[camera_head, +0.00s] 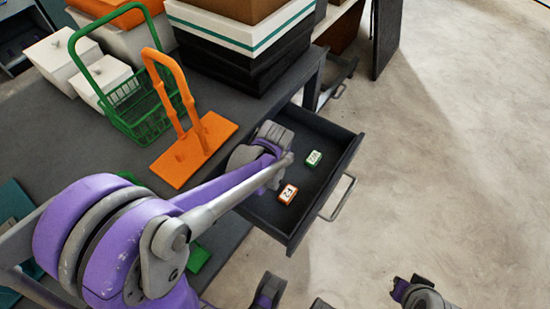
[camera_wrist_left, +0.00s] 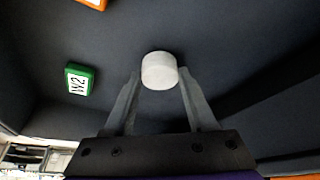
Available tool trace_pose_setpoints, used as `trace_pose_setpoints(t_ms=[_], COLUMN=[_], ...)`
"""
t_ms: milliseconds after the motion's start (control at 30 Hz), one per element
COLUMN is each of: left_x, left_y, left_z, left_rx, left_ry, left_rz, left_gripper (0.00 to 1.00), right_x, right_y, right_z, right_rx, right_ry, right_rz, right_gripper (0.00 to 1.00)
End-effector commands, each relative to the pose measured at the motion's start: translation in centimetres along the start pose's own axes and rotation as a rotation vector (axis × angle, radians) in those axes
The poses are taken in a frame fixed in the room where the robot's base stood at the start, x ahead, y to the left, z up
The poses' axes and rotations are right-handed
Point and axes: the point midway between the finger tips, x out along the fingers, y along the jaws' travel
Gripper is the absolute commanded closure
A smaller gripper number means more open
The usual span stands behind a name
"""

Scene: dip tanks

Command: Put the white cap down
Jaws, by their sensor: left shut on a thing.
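The white cap (camera_wrist_left: 159,70) is a short pale cylinder between the fingertips of my left gripper (camera_wrist_left: 160,88). The gripper is shut on it, inside the open dark drawer (camera_head: 346,160). In the head view my left arm reaches over the drawer's left part and hides the cap and fingertips. I cannot tell whether the cap touches the drawer floor.
In the drawer lie a green-edged block (camera_head: 314,158) marked W2 and an orange-edged block (camera_head: 288,194). On the bench stand an orange stand (camera_head: 195,150), a green basket (camera_head: 145,120), white lidded boxes (camera_head: 103,75) and stacked trays (camera_head: 240,40).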

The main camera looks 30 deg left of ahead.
Motion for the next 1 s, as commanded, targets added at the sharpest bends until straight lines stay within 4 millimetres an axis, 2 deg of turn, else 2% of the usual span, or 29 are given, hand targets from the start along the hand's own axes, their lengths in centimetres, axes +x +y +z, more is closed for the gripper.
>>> trace_pose_setpoints(t_ms=[367,400,567,867,1000], left_x=[0.5,0.5,0.4,0.3,-0.9], left_y=[0.0,0.0,0.0,0.0,0.0], left_z=[0.2,0.2,0.2,0.1,0.0], left_rx=[0.000,0.000,0.000,0.000,0.001], left_ry=[0.000,0.000,0.000,0.000,0.001], left_rz=[0.000,0.000,0.000,0.000,0.001], left_gripper=[0.96,0.42,0.13,0.13,0.13], right_x=[0.3,0.3,0.2,0.1,-0.3], right_y=[0.0,0.0,0.0,0.0,0.0], right_z=[0.1,0.2,0.1,0.1,-0.1], right_rx=[0.000,0.000,0.000,0.000,0.000], right_ry=[-0.001,-0.001,-0.001,-0.001,0.001], right_rz=[0.000,0.000,0.000,0.000,0.000], right_gripper=[1.00,1.00,1.00,1.00,1.00])
